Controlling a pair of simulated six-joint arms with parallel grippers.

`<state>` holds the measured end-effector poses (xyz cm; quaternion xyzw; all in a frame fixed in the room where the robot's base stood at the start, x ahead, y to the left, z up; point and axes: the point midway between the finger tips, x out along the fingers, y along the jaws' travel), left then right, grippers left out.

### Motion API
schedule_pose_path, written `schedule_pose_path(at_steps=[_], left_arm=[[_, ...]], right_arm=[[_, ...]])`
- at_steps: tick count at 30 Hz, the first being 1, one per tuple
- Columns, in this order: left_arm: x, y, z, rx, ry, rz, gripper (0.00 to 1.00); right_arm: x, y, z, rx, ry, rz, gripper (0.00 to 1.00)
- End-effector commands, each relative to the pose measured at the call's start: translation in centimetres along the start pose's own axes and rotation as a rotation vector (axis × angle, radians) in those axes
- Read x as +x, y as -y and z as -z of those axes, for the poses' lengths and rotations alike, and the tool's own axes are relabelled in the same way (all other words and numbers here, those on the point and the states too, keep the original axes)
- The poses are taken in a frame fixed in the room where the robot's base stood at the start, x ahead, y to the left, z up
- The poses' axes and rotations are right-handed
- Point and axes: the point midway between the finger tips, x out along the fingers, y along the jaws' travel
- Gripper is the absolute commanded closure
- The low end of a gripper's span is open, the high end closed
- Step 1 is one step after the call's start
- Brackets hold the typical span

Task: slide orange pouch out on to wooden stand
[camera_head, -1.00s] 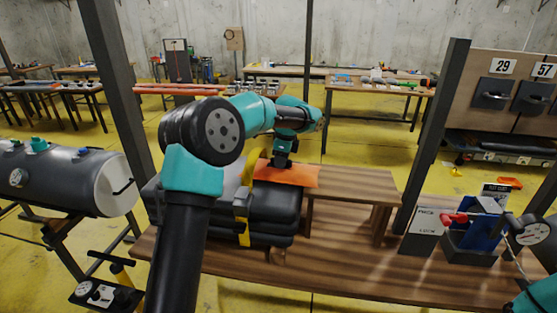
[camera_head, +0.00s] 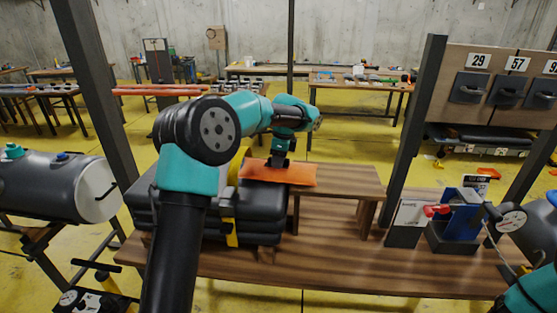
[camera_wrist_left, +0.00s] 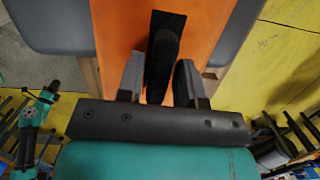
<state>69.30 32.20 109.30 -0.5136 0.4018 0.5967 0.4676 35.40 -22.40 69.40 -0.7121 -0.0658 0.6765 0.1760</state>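The flat orange pouch (camera_head: 300,175) lies across the top of a dark grey folded bundle (camera_head: 262,206) with yellow straps. Its right end reaches past the bundle over the left end of the low wooden stand (camera_head: 350,181). My left gripper (camera_head: 279,163) is over the pouch, pointing down. In the left wrist view, the fingers of my left gripper (camera_wrist_left: 160,85) sit on both sides of a black grip tab on the orange pouch (camera_wrist_left: 125,30), closed about it. The pouch's far left part is hidden behind my arm. My right gripper is out of view; only a bit of that arm shows.
The stand's top is bare right of the pouch. The workbench (camera_head: 340,260) is clear in front. A blue and grey holder with a red-handled tool (camera_head: 450,220) and a gauge (camera_head: 511,218) stand at the right. A dark post (camera_head: 415,130) rises behind the stand.

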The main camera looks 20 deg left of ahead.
Motion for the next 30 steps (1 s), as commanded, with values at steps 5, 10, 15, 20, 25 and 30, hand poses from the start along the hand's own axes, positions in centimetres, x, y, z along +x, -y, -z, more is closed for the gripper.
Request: schedule_pose_path(at_steps=[5,10,15,20,25,30], left_arm=[[0.0,0.0,0.0,0.0,0.0,0.0,0.49],[0.0,0.0,0.0,0.0,0.0,-0.001,0.49],[-0.3,0.0,0.0,0.0,0.0,0.0,0.49],[-1.8,0.1,0.0,-0.001,0.0,0.002,0.49],[-4.6,0.1,0.1,-0.001,-0.001,0.004,0.49],[-7.8,0.1,0.0,-0.001,-0.002,0.003,0.49]], right_arm=[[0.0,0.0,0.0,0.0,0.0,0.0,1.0],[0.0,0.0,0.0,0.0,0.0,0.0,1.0],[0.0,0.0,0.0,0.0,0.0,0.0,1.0],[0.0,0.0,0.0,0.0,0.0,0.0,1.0],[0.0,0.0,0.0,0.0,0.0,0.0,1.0],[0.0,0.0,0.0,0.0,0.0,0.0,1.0]])
